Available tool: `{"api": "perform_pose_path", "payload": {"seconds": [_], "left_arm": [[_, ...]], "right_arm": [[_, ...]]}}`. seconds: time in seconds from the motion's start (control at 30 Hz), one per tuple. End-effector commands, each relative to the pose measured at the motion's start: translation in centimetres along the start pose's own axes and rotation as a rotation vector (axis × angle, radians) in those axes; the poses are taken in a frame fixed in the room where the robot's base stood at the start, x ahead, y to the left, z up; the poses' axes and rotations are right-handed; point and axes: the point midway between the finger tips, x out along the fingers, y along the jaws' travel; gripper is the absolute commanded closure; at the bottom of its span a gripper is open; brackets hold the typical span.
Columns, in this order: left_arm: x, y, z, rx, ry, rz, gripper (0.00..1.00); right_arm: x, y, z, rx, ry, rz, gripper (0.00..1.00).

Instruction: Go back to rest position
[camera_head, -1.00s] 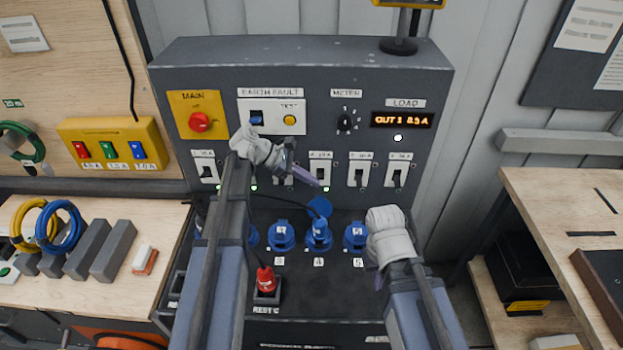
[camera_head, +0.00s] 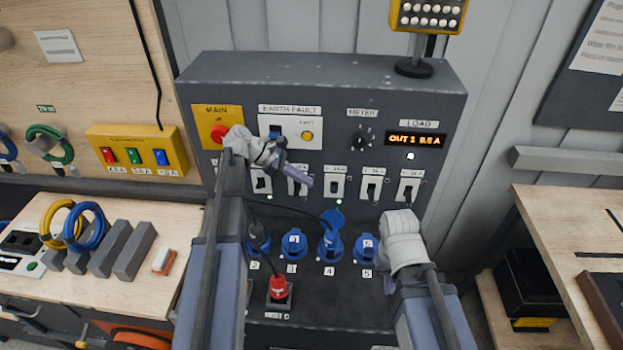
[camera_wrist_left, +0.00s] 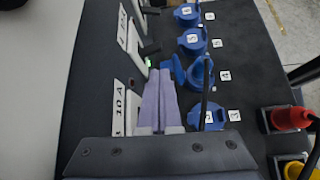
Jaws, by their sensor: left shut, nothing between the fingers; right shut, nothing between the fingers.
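My left gripper (camera_head: 305,180) is shut and empty, its purple fingers in front of the row of switches on the dark grey power panel (camera_head: 320,72). In the left wrist view the two fingers (camera_wrist_left: 158,85) lie together beside a switch labelled 10 A, with a green light near their tips. My right gripper (camera_head: 389,283) is shut and low in front of the panel's right side, below the white wrist cover; its fingertips are mostly hidden.
Blue sockets (camera_head: 292,244) line the panel's lower ledge, one with a blue plug (camera_head: 331,240) and black cable. A red plug (camera_head: 278,288) stands in a rest holder. Benches flank the panel: left (camera_head: 120,285), right (camera_head: 560,225). A yellow lamp (camera_head: 428,15) stands on top.

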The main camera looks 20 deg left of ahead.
Motion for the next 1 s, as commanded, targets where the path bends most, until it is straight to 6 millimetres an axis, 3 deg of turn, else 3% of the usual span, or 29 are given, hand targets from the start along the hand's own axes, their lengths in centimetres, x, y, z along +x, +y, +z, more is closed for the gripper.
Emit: {"api": "perform_pose_path", "payload": {"seconds": [0.37, 0.5, 0.67, 0.8, 1.0], "left_arm": [[0.2, -0.1, -0.1, 0.002, 0.002, -0.002, 1.0], [1.2, -1.6, -0.1, 0.087, 0.047, -0.022, 1.0], [4.3, -6.2, -0.5, 0.417, 0.208, -0.117, 1.0], [6.1, -10.9, -1.5, 0.81, 0.37, -0.273, 1.0], [6.5, -15.4, -2.8, 1.284, 0.522, -0.527, 1.0]], "right_arm": [[0.1, 0.0, 0.0, 0.0, 0.0, 0.0, 1.0], [0.1, 0.0, 0.0, 0.0, 0.0, 0.0, 1.0], [0.1, 0.0, 0.0, 0.0, 0.0, 0.0, 1.0], [0.1, 0.0, 0.0, 0.0, 0.0, 0.0, 1.0], [0.1, 0.0, 0.0, 0.0, 0.0, 0.0, 1.0]]}}
